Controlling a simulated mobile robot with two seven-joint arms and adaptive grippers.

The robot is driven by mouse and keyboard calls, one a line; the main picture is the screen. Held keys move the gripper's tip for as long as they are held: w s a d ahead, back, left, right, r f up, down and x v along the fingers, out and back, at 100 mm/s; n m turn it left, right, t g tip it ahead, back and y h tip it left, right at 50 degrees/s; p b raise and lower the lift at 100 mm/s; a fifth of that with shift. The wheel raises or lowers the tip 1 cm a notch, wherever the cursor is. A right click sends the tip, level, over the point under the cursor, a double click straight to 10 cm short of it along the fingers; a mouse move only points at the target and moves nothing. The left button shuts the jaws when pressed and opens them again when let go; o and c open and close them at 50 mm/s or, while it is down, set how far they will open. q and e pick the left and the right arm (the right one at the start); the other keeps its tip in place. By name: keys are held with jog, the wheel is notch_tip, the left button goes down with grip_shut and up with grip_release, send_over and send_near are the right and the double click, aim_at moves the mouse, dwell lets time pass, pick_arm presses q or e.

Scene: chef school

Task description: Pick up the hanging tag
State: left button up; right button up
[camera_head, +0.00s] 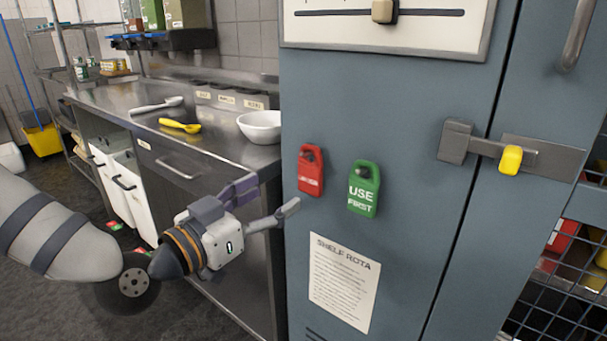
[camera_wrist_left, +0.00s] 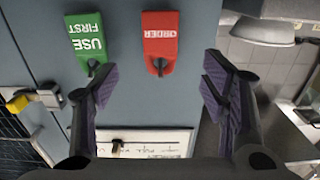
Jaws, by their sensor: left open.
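Two tags hang on pegs on the grey-blue cabinet door: a red tag (camera_head: 311,175) and, to its right, a green tag (camera_head: 363,190) reading "USE FIRST". The red tag (camera_wrist_left: 160,38), reading "ORDER", and the green tag (camera_wrist_left: 84,42) also show upside down in the left wrist view. My left gripper (camera_head: 266,198) is open and empty, to the left of the red tag and apart from it. In the left wrist view the red tag lies beyond the gap between the fingers (camera_wrist_left: 159,82), and the green tag lies outside it. My right gripper is not in view.
A sliding latch with a yellow knob (camera_head: 510,159) sticks out at the right of the door. A paper notice (camera_head: 343,282) is below the tags. A steel counter (camera_head: 215,142) with a white bowl (camera_head: 261,126) and spoons stands left of the cabinet.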

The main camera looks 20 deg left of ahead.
aim_at(308, 173)
pick_arm(q)
jog(key=b+x, duration=0.1)
jog(key=x, duration=0.8)
jog(key=shift+w+f, duration=0.15)
jog(key=shift+w, duration=0.05)
jog(key=c, duration=1)
